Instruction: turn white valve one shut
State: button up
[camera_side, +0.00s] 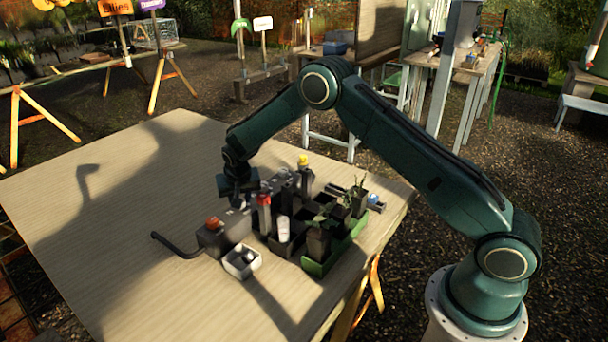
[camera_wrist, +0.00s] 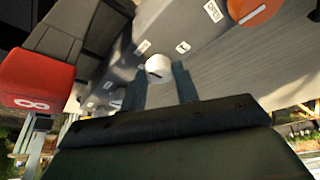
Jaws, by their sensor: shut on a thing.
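The white valve (camera_wrist: 158,66) is a small round white knob on a grey valve block (camera_wrist: 215,62) in the wrist view. My gripper (camera_wrist: 162,80) has one dark finger on each side of it and is shut on it. In the side view my gripper (camera_side: 238,199) points down at the grey block (camera_side: 222,232), and the white valve is hidden there. An orange valve (camera_wrist: 252,10) sits on the same block, and also shows in the side view (camera_side: 212,222). White labels mark the block; I cannot read the one by the white valve.
A red-capped tube (camera_side: 264,202) marked 8 stands close to my gripper. A dark rack with several tubes and plants and a green tray (camera_side: 318,268) are to the right. A small white pot (camera_side: 242,262) stands in front. The table's left side (camera_side: 100,220) is clear.

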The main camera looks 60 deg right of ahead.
jog(key=o, duration=1)
jog(key=shift+c, duration=0.2)
jog(key=v, duration=1.3)
jog(key=shift+r, duration=0.4)
jog(key=shift+s, duration=0.1)
